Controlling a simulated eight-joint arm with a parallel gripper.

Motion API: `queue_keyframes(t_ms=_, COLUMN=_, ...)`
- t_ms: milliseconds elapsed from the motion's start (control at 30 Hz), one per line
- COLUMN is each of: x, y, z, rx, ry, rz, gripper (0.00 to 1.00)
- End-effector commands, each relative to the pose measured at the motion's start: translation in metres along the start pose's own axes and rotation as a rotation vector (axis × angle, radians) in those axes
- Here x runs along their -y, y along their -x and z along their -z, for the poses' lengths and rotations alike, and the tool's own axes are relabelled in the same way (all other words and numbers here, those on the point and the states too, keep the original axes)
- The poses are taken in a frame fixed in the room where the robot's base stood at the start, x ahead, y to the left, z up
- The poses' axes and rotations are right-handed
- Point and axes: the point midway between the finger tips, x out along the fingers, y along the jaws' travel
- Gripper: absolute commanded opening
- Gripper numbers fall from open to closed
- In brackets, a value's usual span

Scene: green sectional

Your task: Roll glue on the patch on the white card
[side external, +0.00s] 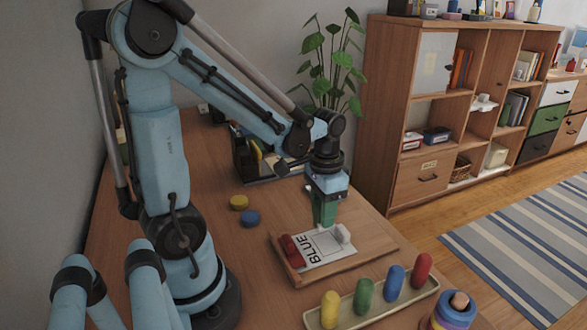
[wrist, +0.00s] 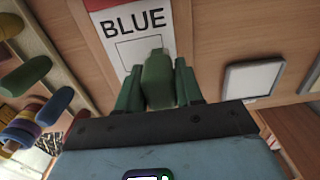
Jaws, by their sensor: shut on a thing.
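The white card (side external: 325,252) lies on a wooden board (side external: 375,247) and bears the word BLUE. An outlined square patch (wrist: 128,52) sits beside the word in the wrist view, partly hidden by my gripper and what it holds. A red piece (side external: 290,246) is at the card's left end, and a small white block (side external: 343,233) is at its right end. My gripper (side external: 324,212) points down over the card. Its green fingers (wrist: 158,88) are shut on a green stick-like thing (wrist: 157,72), which I take for the glue stick. I cannot tell whether its tip touches the card.
A tray (side external: 313,318) with several coloured pegs lies in front of the board. Stacked coloured rings (side external: 454,312) stand at the front right. A yellow disc (side external: 239,202) and a blue disc (side external: 250,218) lie to the left. A dark book holder (side external: 245,165) stands behind.

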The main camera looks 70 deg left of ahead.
Motion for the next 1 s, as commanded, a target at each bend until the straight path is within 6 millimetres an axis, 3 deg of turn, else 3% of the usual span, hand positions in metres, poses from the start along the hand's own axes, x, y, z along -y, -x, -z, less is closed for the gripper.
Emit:
queue_keyframes(t_ms=167, x=0.014, y=0.000, z=0.000, rx=0.000, ry=0.001, rz=0.000, gripper=0.05)
queue_keyframes(t_ms=1000, x=-0.065, y=0.000, z=0.000, rx=0.000, ry=-0.003, rz=0.000, gripper=0.05)
